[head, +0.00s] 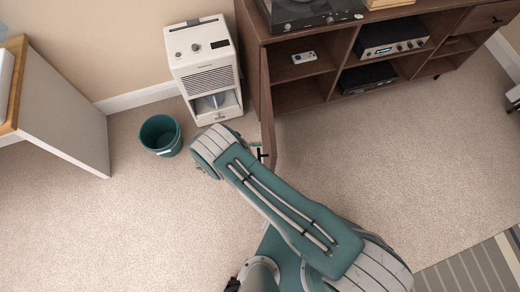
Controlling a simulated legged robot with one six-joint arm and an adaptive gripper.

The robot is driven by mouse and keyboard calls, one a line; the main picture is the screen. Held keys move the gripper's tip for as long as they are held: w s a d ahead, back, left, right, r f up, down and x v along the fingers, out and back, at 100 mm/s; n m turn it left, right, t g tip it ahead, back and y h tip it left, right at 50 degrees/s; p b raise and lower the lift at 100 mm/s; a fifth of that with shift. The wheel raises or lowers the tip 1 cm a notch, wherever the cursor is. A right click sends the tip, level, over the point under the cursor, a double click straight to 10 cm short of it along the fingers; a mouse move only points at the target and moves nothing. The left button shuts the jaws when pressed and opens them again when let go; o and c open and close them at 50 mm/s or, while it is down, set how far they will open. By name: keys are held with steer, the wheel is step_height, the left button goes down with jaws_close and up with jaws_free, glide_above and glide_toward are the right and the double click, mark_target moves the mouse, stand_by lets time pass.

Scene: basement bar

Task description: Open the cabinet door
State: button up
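The brown wooden cabinet (297,97) stands against the back wall at the upper right of the head view. Its door (267,122) at the left end stands swung out toward me, seen nearly edge-on, with the left open compartment exposed. The lower end of the door is partly hidden by my arm. A small black piece with a bit of teal (260,153) shows at the door's edge beside my arm; I cannot tell whether it is my gripper or a handle. Otherwise my gripper is hidden behind my arm, and its fingers cannot be made out.
A white dehumidifier (205,68) stands close to the door's left. A teal bucket (161,134) is on the carpet beside it. A white panel with a wooden top (65,110) is at the left. A turntable (305,12) sits on the cabinet. The carpet at right (400,150) is clear.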

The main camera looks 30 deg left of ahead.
stand_by(0.3)
steer(key=v, duration=0.7)
steer(key=shift+s+a, duration=0.15)
steer(key=shift+a, duration=0.2)
steer(key=shift+f, duration=0.1)
